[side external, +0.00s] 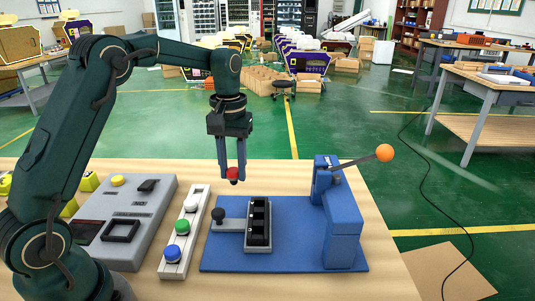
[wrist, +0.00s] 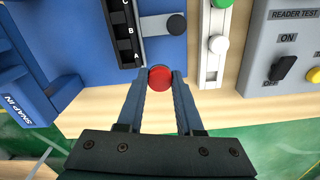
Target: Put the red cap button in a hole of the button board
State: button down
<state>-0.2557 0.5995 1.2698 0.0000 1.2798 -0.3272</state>
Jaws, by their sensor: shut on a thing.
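The red cap button (side external: 233,174) is held between the fingertips of my gripper (side external: 232,170), which points down. In the wrist view, the red cap (wrist: 160,77) shows between the two fingers (wrist: 159,85). The black button board (side external: 268,229) sits in a grey holder on the blue fixture. Its row of dark openings is marked A, B and C in the wrist view (wrist: 124,42). The cap is in the air, apart from the board, and appears near the A end in the wrist view. The underside of the cap is hidden in the wrist view.
A white rack (side external: 172,270) holds white, green and blue buttons left of the board. A black-knobbed clamp (side external: 218,215) stands between them. A blue press (side external: 342,225) with an orange-balled lever (side external: 384,153) stands right. A grey tester panel (side external: 140,200) lies far left.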

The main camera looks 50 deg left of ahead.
jog(key=s+a+n, duration=0.2)
jog(key=s+a, duration=0.1)
jog(key=a, duration=0.8)
jog(key=shift+s+f, duration=0.15)
jog(key=shift+f, duration=2.9)
jog(key=shift+f, duration=0.75)
jog(key=shift+c, duration=2.4)
grip_release()
jog(key=o, duration=0.5)
jog(key=shift+r, duration=3.55)
